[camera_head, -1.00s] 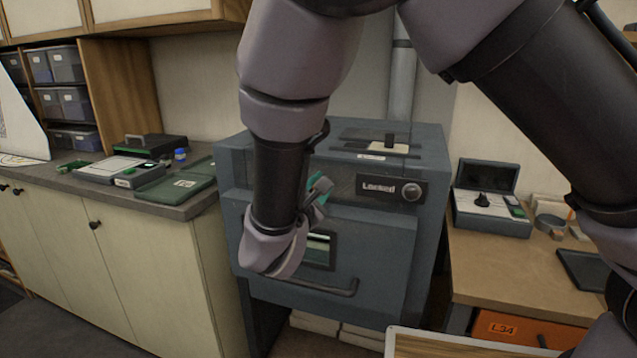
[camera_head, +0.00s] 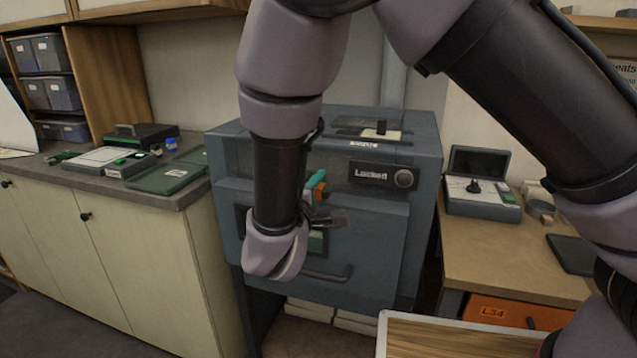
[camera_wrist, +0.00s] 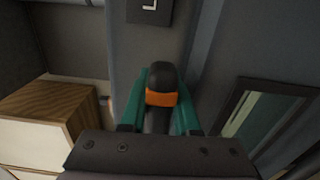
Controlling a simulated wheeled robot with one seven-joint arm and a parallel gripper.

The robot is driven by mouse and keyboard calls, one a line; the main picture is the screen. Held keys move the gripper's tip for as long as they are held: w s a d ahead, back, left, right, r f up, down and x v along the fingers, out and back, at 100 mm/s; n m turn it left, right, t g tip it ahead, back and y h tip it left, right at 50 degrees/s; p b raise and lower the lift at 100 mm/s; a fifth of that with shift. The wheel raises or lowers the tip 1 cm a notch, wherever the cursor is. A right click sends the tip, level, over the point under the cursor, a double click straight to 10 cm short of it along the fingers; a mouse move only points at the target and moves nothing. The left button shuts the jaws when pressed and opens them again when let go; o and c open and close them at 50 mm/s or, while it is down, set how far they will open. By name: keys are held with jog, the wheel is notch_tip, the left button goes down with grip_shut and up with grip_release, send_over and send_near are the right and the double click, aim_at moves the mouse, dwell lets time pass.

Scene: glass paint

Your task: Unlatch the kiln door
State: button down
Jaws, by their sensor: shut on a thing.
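The grey-blue kiln (camera_head: 385,240) stands in the middle of the head view, its door closed at the front. Its panel (camera_head: 372,176) reads "Locked" beside a round knob. A bar handle (camera_head: 330,274) crosses the lower door. My gripper (camera_head: 318,184) is at the upper left of the door front, partly hidden by my arm. In the wrist view its teal fingers (camera_wrist: 160,115) are shut on a black latch lever with an orange band (camera_wrist: 162,98). The lever's base is hidden. The door window (camera_wrist: 270,115) shows to the right.
A counter (camera_head: 130,192) with boxes and a green folder stands left of the kiln. A wooden table (camera_head: 500,250) with an open grey case (camera_head: 482,200) stands right. A wood-topped tray edge (camera_head: 440,340) is in the near foreground.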

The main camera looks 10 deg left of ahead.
jog(key=shift+s+f+m, duration=0.1)
jog(key=shift+f+m, duration=0.05)
jog(key=shift+m, duration=0.15)
jog(key=c, duration=0.6)
grip_release()
jog(key=shift+c, duration=0.2)
